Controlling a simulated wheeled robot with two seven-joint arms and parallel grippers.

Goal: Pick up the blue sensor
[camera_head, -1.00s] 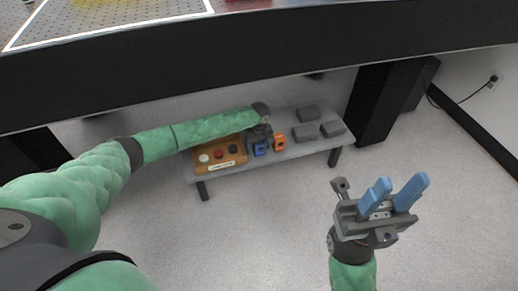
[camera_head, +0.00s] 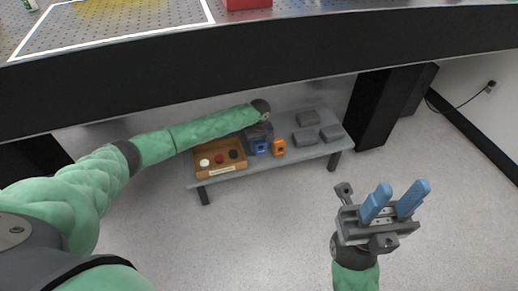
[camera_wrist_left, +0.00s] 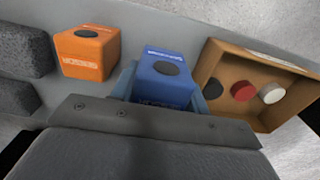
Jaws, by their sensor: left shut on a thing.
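The blue sensor (camera_head: 261,148) sits on the low grey shelf (camera_head: 287,157), between the wooden tray and the orange sensor. In the left wrist view, the blue sensor (camera_wrist_left: 163,79) has a dark round spot on top and lies between the fingers of my left gripper (camera_wrist_left: 164,88), which is shut on it. My left gripper (camera_head: 259,141) is mostly hidden by its own wrist in the head view. I cannot tell whether the sensor is clear of the shelf. My right gripper (camera_head: 396,201) has blue fingers, is open and empty, and is over the floor at the right.
An orange sensor (camera_head: 279,147) stands beside the blue one. A wooden tray (camera_head: 240,168) holds white, red and dark round pieces. Several dark grey blocks (camera_head: 306,137) lie at the shelf's right. The black table edge (camera_head: 270,50) runs above the shelf.

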